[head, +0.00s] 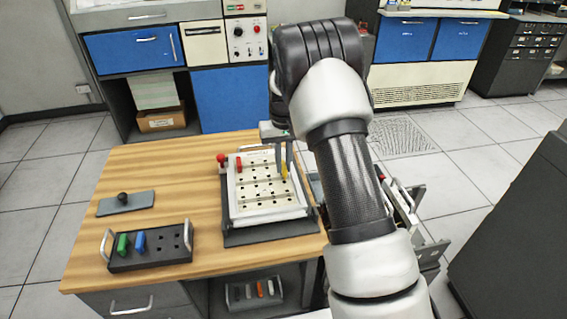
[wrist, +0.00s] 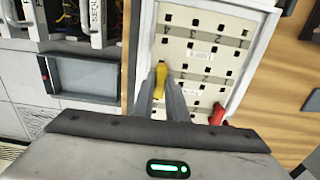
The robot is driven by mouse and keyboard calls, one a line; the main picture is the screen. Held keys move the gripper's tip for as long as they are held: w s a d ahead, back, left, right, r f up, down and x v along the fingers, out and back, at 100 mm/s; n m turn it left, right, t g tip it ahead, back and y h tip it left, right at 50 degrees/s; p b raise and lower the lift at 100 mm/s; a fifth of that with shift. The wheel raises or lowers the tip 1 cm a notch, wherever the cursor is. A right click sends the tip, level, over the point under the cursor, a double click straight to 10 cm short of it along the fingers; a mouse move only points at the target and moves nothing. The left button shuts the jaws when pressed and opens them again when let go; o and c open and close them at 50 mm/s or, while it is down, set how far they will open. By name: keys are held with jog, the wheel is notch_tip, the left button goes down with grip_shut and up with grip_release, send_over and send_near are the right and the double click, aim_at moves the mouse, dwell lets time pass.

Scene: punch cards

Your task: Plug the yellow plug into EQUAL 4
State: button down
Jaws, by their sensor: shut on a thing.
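My gripper (wrist: 160,84) is shut on the yellow plug (wrist: 157,78), which stands between its two fingers. The plug also shows in the head view (head: 284,171). The white panel (head: 240,204) has rows of dark holes and lies tilted in a frame on the table. In the wrist view the panel (wrist: 215,62) shows upside-down digits beside its holes. The plug is over the panel's right side in the head view and its left side in the wrist view. Its tip is hidden, so I cannot tell whether it is in a hole. The EQUAL label is not readable.
A red plug (head: 239,163) stands at the panel's upper left, with a red knob (head: 221,159) beside it. A dark tray (head: 122,264) holds green and blue plugs. A grey plate (head: 112,207) with a black knob lies further left. The wooden table (head: 180,180) is clear between them.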

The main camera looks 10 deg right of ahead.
aim_at(283, 165)
jog(key=shift+f+b, duration=0.7)
jog(key=shift+f, duration=0.65)
dwell(1.1)
jog(key=c, duration=1.7)
grip_release()
jog(key=shift+d, duration=0.1)
jog(key=shift+d+r, duration=0.1)
jog(key=shift+r, duration=0.05)
jog(key=shift+w+r, duration=0.1)
jog(key=shift+r, duration=0.15)
jog(key=r, duration=0.5)
jog(key=r+p, duration=0.1)
jog(key=r, duration=1)
jog(key=shift+a+r+p, duration=0.3)
jog(key=shift+a+p, duration=0.05)
